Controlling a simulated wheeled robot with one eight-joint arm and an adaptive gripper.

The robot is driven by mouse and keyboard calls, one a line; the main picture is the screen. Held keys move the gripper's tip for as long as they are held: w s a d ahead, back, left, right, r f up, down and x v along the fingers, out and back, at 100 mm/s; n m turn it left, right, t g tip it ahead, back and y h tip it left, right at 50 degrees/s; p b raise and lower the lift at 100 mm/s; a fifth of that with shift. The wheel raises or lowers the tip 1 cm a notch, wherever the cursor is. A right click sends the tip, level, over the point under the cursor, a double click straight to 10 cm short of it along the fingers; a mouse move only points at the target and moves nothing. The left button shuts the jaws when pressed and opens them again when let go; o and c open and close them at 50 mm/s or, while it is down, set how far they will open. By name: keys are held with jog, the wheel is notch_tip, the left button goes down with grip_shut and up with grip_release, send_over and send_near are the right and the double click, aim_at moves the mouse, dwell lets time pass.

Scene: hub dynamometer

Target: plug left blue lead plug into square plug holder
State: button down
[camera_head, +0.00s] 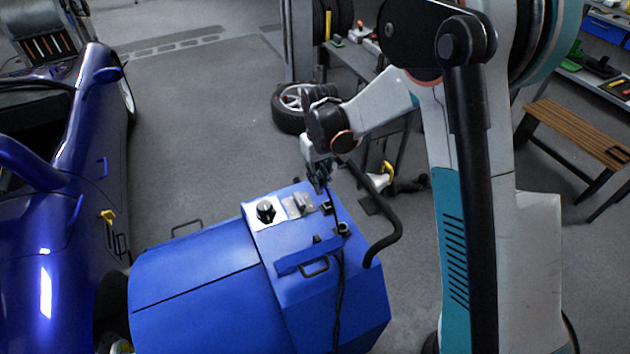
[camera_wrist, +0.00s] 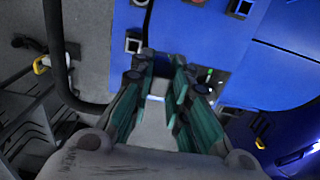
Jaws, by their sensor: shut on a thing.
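My gripper (camera_wrist: 158,72) hangs over the top of the blue dynamometer cabinet (camera_head: 205,285). Its teal fingers are closed on a small dark-blue piece (camera_wrist: 162,65), which looks like the blue lead plug and is mostly hidden between the fingertips. In the head view my gripper (camera_head: 320,180) is above the cabinet's far right corner, with a dark cable running down from near it. A square socket with a pale rim (camera_wrist: 133,43) lies just beyond the left fingertip in the wrist view, apart from the held piece. It looks like the square plug holder; another square fitting (camera_wrist: 241,7) is at the top right.
A black knob on a white plate (camera_head: 266,210) and a grey switch panel (camera_head: 299,206) are on the cabinet top. A raised blue ledge with a handle (camera_head: 313,267) is nearer. A thick black bent bar (camera_head: 391,232) rises at the right. A blue car (camera_head: 50,230) stands left.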

jog(key=shift+w+d+p, duration=0.5)
jog(key=shift+w+d, duration=1.2)
jog(key=shift+w, duration=0.85)
notch_tip(320, 180, down, 11)
jog(key=b, duration=0.8)
jog(key=shift+f+b, duration=0.15)
jog(key=shift+b, duration=0.25)
jog(key=shift+f+b, duration=0.3)
jog(key=shift+f, duration=0.05)
jog(key=shift+f+b, duration=0.75)
jog(key=shift+f, duration=0.15)
jog(key=c, duration=1.5)
grip_release()
jog(key=shift+o, duration=0.2)
jog(key=shift+r, duration=0.1)
